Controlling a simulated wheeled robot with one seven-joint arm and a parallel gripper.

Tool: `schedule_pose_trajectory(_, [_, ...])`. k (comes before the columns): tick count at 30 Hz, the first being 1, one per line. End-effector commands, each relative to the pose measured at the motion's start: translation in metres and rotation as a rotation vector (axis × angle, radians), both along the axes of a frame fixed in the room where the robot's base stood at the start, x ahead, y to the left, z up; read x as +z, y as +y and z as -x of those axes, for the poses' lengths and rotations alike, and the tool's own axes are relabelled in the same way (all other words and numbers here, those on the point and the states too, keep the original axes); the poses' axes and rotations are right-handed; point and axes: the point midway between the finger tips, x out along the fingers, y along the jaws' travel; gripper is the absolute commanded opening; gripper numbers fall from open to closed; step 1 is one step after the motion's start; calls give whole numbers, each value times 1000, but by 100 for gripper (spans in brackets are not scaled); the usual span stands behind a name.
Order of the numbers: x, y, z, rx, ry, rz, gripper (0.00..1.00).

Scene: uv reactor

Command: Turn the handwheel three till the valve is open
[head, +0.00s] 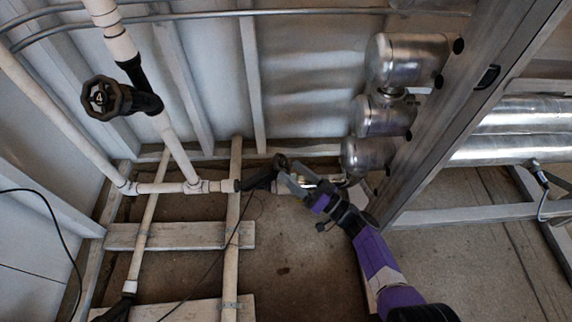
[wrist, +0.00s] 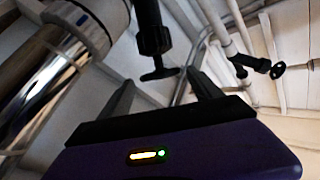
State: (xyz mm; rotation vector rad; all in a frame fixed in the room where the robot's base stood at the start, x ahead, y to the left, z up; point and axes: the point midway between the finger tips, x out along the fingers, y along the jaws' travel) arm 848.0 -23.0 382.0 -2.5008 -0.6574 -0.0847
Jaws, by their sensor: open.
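A black valve (head: 262,180) sits on the low white pipe at the centre of the head view. Its small black handwheel (head: 280,161) is at my gripper's tip. My gripper (head: 288,174) reaches it from the lower right. In the wrist view a black valve body (wrist: 153,38) ends in a dark handwheel (wrist: 160,74), seen nearly edge-on. It appears between my two open fingers, ahead of the palm; I cannot tell whether they touch it. No number shows on any wheel.
A larger black handwheel (head: 107,98) is on the upright pipe at the upper left. Metal cylinders (head: 368,156) and a slanted steel beam (head: 445,110) stand close right of my gripper. White pipes (head: 160,188) and wooden boards (head: 180,235) lie left. The floor (head: 290,260) in front is mostly clear.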

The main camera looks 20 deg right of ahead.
Motion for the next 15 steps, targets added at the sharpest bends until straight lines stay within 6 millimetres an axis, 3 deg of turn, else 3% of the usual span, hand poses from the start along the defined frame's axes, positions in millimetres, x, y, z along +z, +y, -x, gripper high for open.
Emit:
schedule_pose_trajectory(6, [-5,-14,27,-3,1,-1,74])
schedule_pose_trajectory(15, [-8,-17,35,0,0,-1,74])
